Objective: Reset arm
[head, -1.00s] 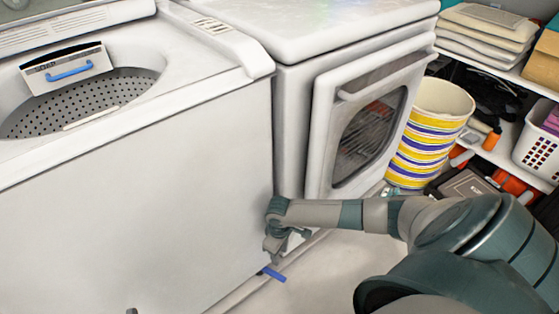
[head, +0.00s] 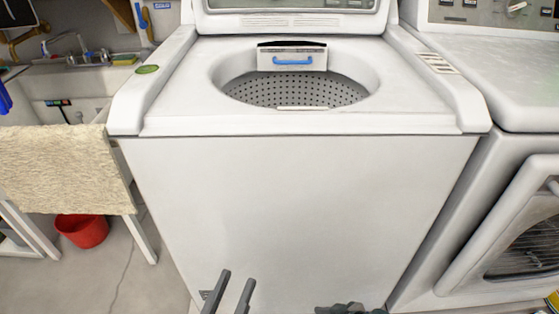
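My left gripper (head: 237,278) shows at the bottom edge of the head view, in front of the white washing machine's front panel. Its two dark fingers point up and stand apart, with nothing between them. The rest of that arm is out of the picture. A dark part of my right gripper (head: 348,308) just shows at the bottom edge, to the right of the left one. Most of it is cut off, so its fingers cannot be made out.
The top-loading washer (head: 300,200) stands open ahead. A dryer (head: 490,220) with a glass door is at the right. At the left are a sink (head: 85,85), a beige towel (head: 65,170) and a red bucket (head: 82,230) on the floor.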

